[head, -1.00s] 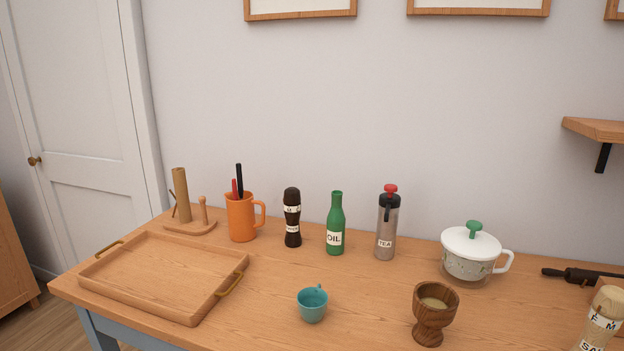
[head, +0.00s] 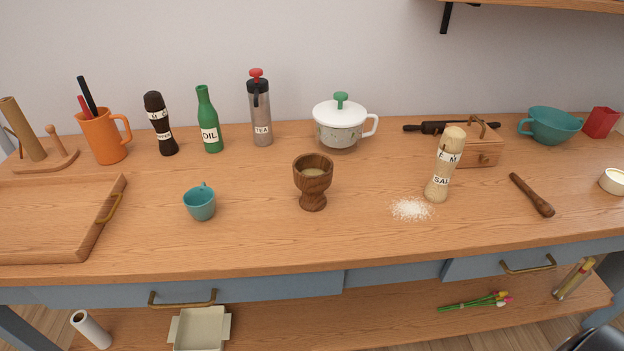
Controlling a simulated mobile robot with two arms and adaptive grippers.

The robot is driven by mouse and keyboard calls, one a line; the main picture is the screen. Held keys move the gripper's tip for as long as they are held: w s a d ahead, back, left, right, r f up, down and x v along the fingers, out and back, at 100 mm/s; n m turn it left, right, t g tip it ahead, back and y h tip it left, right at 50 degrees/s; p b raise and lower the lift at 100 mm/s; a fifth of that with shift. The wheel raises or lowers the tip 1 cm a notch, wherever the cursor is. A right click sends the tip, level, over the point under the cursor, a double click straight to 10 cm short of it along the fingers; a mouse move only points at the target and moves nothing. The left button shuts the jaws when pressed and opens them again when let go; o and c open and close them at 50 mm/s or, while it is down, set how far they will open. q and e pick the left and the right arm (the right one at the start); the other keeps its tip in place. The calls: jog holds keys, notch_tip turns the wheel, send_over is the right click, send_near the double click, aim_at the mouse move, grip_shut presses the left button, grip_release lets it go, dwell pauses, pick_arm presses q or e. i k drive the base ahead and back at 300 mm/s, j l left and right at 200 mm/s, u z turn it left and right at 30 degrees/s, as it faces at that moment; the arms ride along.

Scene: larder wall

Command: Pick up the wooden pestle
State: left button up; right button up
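The wooden pestle (head: 531,195) is a dark brown stick with a thicker rounded end. It lies on the right part of the wooden table (head: 270,240), slanting from upper left to lower right, with its thick end toward the front edge. The wooden mortar (head: 313,183), a footed cup with something pale inside, stands upright near the middle of the table, well left of the pestle. Neither of my grippers shows in the head view.
A salt mill (head: 444,165) beside spilled white grains (head: 411,209) stands left of the pestle. A wooden box (head: 474,150) is behind it, and a small cream bowl (head: 613,181) is to its right. A teal cup (head: 200,203) stands left. The table front near the pestle is clear.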

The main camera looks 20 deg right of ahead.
aim_at(545, 208)
jog(key=z, duration=2.1)
jog(key=i+l+u, duration=0.1)
jog(key=i+u, duration=0.35)
jog(key=i+l+u, duration=0.2)
jog(key=u, duration=0.2)
jog(key=i, duration=0.05)
